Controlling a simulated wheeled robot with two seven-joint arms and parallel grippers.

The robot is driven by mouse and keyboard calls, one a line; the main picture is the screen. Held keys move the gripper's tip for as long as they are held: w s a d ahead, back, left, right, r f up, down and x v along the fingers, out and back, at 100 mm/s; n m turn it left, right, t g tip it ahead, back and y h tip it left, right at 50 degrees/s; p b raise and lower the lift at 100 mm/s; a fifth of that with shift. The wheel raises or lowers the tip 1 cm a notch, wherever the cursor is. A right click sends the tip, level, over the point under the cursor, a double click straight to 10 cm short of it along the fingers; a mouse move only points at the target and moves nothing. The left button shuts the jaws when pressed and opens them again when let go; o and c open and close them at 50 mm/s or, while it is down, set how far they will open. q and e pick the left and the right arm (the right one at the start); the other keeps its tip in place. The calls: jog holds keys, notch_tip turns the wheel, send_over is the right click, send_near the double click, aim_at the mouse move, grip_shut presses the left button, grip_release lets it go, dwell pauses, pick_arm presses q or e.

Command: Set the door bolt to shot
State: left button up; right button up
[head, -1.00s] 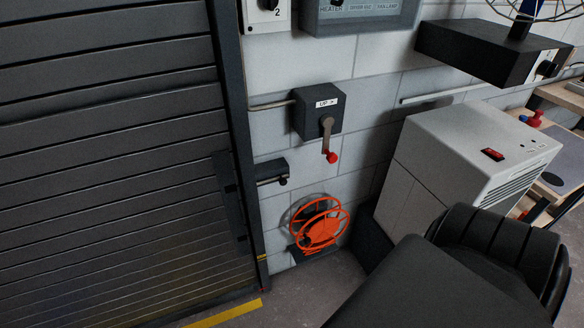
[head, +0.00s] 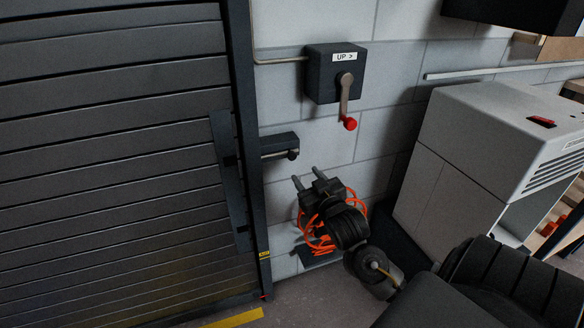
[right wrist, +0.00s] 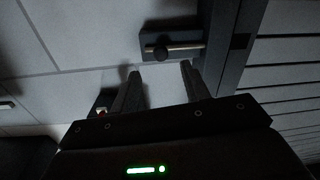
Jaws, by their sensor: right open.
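The door bolt (head: 280,145) is a dark wall housing with a pale metal bar and a round black knob (head: 293,154), right of the shutter door (head: 110,150). The knob sits at the bar's end away from the door. The bar's other end points at the dark door frame (head: 246,130) and seems to stop beside it. The bolt (right wrist: 170,36) also shows in the right wrist view. My right gripper (head: 307,178) is open and empty, just below the bolt, fingers pointing up towards it and apart from it. My left gripper is not seen.
A crank box (head: 335,75) with a red-knobbed handle (head: 349,123) is above the bolt. An orange hose reel (head: 320,240) is partly hidden behind my right gripper. A white cabinet (head: 440,180) stands to the right. The wall between bolt and crank is bare.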

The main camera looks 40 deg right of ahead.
aim_at(293, 158)
jog(key=x, duration=1)
jog(key=shift+w+r, duration=0.3)
jog(key=shift+r, duration=0.1)
grip_shut()
